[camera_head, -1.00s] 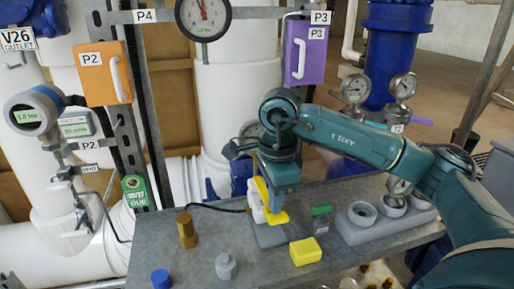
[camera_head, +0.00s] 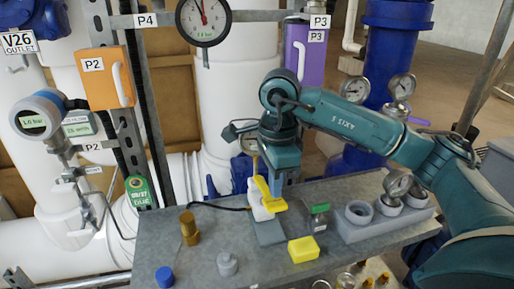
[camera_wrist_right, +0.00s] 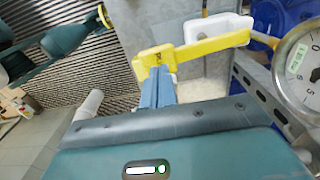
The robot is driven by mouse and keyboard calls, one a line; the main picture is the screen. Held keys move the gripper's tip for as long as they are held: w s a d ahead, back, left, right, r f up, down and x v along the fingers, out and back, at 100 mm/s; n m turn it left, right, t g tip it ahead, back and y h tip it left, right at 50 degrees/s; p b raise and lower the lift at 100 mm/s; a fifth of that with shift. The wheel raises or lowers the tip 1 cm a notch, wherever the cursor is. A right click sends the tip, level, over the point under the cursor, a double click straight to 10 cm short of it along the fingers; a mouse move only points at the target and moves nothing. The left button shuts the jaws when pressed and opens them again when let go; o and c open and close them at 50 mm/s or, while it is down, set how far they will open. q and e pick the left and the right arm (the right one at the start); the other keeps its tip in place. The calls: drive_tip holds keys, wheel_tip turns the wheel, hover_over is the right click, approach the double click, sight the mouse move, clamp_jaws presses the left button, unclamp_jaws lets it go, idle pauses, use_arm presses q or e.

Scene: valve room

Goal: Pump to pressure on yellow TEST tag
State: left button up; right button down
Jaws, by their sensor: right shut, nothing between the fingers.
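A white pump body (camera_head: 258,210) with a yellow lever (camera_head: 268,193) stands on a grey plate on the bench. My right gripper (camera_head: 277,197) is over the lever from above; in the right wrist view its shut blue fingers (camera_wrist_right: 157,86) are at the lever's yellow end (camera_wrist_right: 152,60), with nothing between them. I cannot tell whether they touch it. The white pump body (camera_wrist_right: 215,28) is behind the lever. A round dial gauge (camera_wrist_right: 302,65) shows at the right of that view. No tag can be clearly read as the yellow TEST tag. My left gripper is not in view.
A large dial (camera_head: 203,18) hangs behind. White pipes and orange and purple boxes stand around.

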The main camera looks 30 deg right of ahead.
sight(275, 201)
drive_tip(key=shift+f+b, duration=0.55)
drive_tip(key=shift+f, duration=0.3)
wheel_tip(275, 201, down, 4)
drive_tip(key=b, duration=0.3)
drive_tip(key=shift+r, duration=0.25)
wheel_tip(275, 201, up, 5)
drive_tip(key=p, duration=0.3)
drive_tip(key=shift+r+p, duration=0.1)
drive_tip(key=shift+p, duration=0.25)
drive_tip(key=shift+r, duration=0.1)
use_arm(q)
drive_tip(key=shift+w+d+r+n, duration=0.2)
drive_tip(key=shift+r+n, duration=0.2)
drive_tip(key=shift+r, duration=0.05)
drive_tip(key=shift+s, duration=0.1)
use_arm(e)
drive_tip(key=shift+r, duration=0.1)
wheel_tip(275, 201, up, 4)
drive_tip(key=p, duration=0.2)
drive_tip(key=shift+p, duration=0.4)
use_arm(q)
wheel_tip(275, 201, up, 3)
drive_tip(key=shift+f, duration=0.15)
